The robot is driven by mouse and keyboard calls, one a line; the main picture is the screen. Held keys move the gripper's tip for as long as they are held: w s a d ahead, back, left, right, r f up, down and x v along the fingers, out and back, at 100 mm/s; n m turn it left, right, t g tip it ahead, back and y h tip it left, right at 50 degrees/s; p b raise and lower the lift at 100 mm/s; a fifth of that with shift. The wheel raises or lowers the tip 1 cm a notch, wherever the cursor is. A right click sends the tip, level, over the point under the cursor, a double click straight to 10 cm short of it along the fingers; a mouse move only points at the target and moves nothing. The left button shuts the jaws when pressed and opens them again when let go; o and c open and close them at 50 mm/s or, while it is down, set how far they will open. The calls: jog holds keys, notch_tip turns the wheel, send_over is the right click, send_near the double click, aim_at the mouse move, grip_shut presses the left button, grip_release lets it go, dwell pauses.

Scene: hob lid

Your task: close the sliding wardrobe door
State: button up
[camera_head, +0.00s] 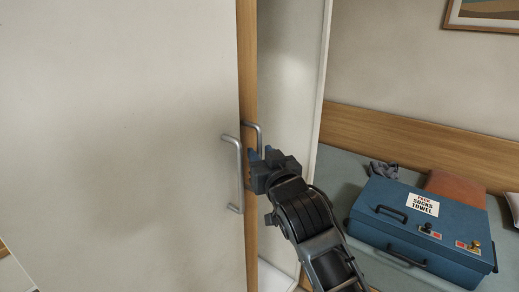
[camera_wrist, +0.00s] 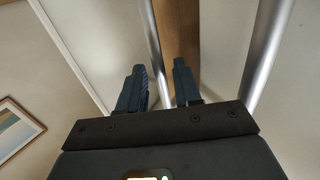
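A large pale sliding door panel (camera_head: 120,140) fills the left of the head view, with a long metal bar handle (camera_head: 240,175) near its right edge. A wooden strip (camera_head: 248,60) runs upright beside it. A second metal handle (camera_head: 259,130) shows just past the strip, partly hidden by my gripper (camera_head: 261,154). In the wrist view my gripper (camera_wrist: 158,68) has its two dark fingers apart, with a metal bar (camera_wrist: 152,35) passing between or just beyond them. Contact cannot be told. Another bar (camera_wrist: 266,50) lies outside the fingers to the right.
A pale panel (camera_head: 288,80) with a white edge stands right of the strip. A framed picture (camera_head: 485,14) hangs above.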

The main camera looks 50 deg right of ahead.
jog(key=shift+x, duration=0.95)
jog(key=shift+c, duration=0.2)
grip_shut()
